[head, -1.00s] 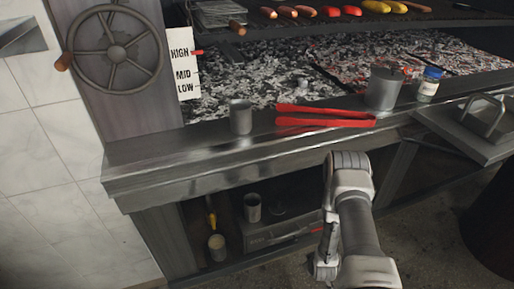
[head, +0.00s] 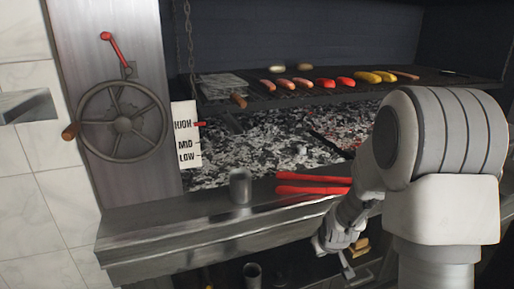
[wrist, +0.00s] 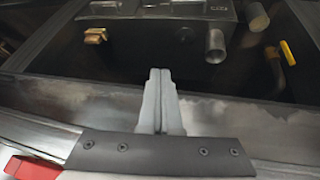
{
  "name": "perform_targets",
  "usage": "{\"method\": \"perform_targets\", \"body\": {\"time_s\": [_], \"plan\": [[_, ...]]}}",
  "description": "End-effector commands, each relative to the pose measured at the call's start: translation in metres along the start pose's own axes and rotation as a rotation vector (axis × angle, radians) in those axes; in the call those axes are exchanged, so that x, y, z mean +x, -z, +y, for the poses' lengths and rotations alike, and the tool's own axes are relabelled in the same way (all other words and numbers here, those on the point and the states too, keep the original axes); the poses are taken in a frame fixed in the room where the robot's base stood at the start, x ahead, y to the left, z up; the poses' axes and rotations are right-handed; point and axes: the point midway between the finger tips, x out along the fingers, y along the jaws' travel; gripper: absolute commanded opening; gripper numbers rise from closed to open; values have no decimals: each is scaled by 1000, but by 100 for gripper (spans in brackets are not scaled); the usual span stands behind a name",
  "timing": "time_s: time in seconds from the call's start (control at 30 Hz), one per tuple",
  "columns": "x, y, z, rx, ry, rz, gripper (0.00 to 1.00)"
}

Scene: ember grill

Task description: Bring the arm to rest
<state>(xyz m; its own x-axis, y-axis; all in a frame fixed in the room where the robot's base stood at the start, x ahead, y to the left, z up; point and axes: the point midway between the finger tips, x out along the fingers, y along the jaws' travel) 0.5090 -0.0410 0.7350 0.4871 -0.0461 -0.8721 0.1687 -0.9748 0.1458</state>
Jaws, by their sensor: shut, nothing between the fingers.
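My arm (head: 440,140) is folded up at the right of the head view, its big joint hiding the right part of the grill. My gripper (wrist: 159,74) is shut and empty in the wrist view, its fingers together over the counter's edge, with the dark lower shelf beyond. In the head view the wrist end hangs low, in front of the counter and below the red tongs (head: 305,184); the fingertips are hard to make out there.
A metal cup (head: 240,186) stands on the counter (head: 165,235) left of the tongs. Sausages and peppers lie on the grill rack (head: 450,84) over the embers (head: 260,140). A handwheel (head: 122,122) is at left. The lower shelf holds a metal cup (wrist: 214,46) and a yellow-handled tool (wrist: 287,53).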

Motion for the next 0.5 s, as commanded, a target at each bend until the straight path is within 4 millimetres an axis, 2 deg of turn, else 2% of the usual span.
{"method": "perform_targets", "body": {"time_s": [0.03, 0.23, 0.5], "plan": [[-21, 6, 0, 9, -1, 9, 0], [-93, 10, -5, 49, 6, 7, 0], [-182, -6, -16, 106, 16, 4, 0]]}}
